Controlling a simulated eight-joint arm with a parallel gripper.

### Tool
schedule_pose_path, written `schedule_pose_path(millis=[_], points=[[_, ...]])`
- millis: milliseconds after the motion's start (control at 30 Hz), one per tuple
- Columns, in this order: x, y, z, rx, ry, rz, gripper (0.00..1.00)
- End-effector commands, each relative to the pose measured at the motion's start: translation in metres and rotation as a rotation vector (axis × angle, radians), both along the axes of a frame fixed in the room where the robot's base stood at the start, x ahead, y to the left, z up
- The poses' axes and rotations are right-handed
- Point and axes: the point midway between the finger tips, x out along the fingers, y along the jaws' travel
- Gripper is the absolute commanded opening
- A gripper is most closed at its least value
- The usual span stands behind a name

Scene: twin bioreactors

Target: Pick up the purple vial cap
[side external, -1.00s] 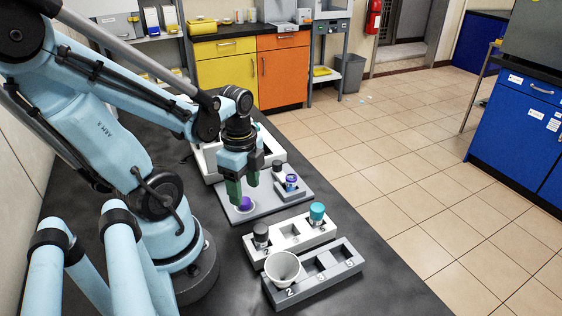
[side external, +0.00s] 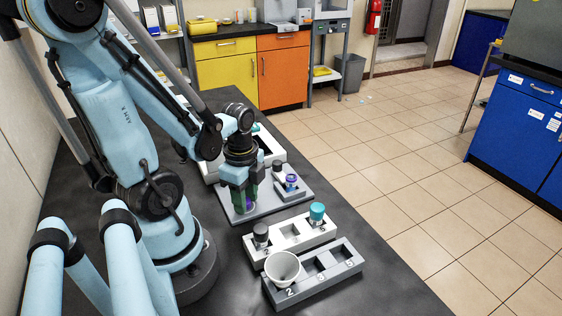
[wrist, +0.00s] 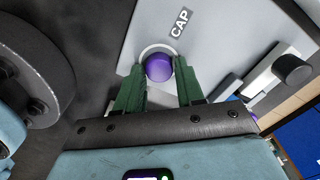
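The purple vial cap (wrist: 159,67) sits in a white ring-shaped spot beside the "CAP" label on the light grey tray (wrist: 205,35). In the side view, only a bit of the cap (side external: 250,203) shows behind and between the fingers. My gripper (side external: 245,206) points down over the cap with its green fingers low. In the wrist view, the fingers are apart, one on each side of the cap, with narrow gaps visible. The gripper is open and holds nothing.
A vial with a purple band (side external: 291,182) and a dark-capped vial (side external: 278,166) stand on the tray's right. In front are a white rack (side external: 290,243) with dark and teal-capped vials, and a grey rack (side external: 325,285) holding a white cup (side external: 283,268). A white bin (side external: 211,170) stands behind.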

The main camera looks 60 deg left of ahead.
Motion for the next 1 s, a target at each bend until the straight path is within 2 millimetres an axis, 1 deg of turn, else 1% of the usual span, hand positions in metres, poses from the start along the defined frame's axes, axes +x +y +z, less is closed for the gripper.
schedule_pose_path(millis=[33,200,233,667,867,1000], points=[[0.000,0.000,0.000,0.000,0.000,0.000,0.30],[0.000,0.000,0.000,0.000,0.000,0.000,0.04],[0.000,0.000,0.000,0.000,0.000,0.000,0.02],[0.000,0.000,0.002,0.000,0.000,0.000,0.02],[0.000,0.000,0.010,-0.001,-0.001,0.000,0.02],[0.000,0.000,0.020,-0.002,0.000,0.000,0.02]])
